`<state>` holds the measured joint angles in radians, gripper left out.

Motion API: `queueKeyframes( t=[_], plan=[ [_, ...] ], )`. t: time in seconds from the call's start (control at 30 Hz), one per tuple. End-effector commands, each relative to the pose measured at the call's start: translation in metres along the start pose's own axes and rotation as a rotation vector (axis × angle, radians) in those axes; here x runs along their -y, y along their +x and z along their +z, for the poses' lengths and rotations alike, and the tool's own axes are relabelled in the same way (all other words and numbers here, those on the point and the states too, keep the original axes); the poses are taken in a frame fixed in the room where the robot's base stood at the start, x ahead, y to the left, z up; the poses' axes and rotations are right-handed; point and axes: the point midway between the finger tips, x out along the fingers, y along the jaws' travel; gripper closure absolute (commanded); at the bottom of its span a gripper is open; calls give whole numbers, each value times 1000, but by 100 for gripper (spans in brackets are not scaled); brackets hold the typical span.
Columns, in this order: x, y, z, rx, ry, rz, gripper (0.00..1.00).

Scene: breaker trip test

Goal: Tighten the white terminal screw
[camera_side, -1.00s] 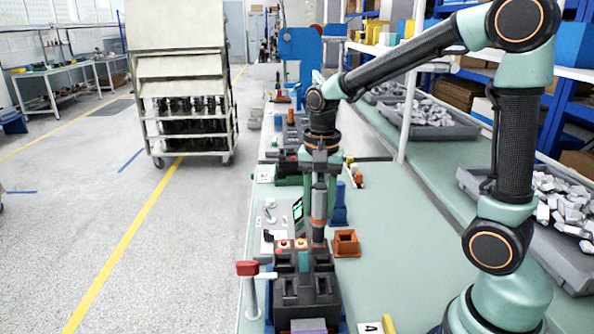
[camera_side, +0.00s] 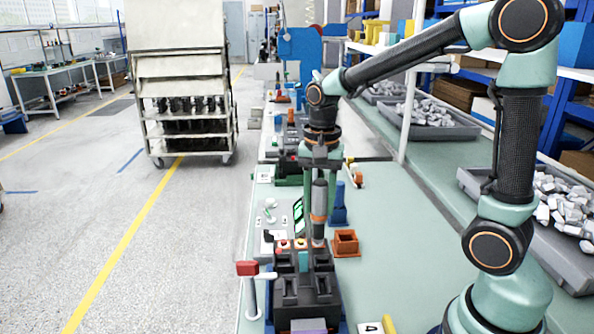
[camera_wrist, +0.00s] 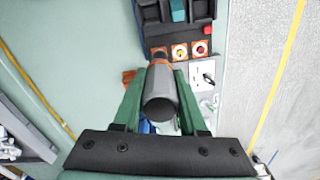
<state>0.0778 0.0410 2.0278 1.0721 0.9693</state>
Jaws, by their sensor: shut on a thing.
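My gripper (camera_side: 319,195) is shut on a screwdriver (camera_side: 319,205) with a dark grey body and orange bands, which stands upright, tip down. In the wrist view the green fingers (camera_wrist: 160,95) lie on both sides of the screwdriver (camera_wrist: 161,108). Its lower end is over or beside the leftmost of a row of orange terminals. The middle terminal (camera_wrist: 180,51) and the right terminal (camera_wrist: 198,49) show beside it. The screwdriver hides its own tip and most of the leftmost terminal, so I cannot tell which screw is white or whether the tip touches one.
A dark breaker block (camera_side: 305,288) stands at the bench's front. A red-handled lever (camera_side: 248,268) is left of it. An orange holder (camera_side: 345,242) and a blue stand (camera_side: 338,210) are close on the right. Grey bins (camera_side: 430,119) line the back right.

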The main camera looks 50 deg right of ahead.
Motion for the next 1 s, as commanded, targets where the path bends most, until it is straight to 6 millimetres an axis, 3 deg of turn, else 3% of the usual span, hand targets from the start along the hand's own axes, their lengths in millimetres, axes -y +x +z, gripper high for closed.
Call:
queueKeyframes(
  t=[1.0],
  plan=[
    [0, -52, 0, -2, 0, -2, 100]
  ],
)
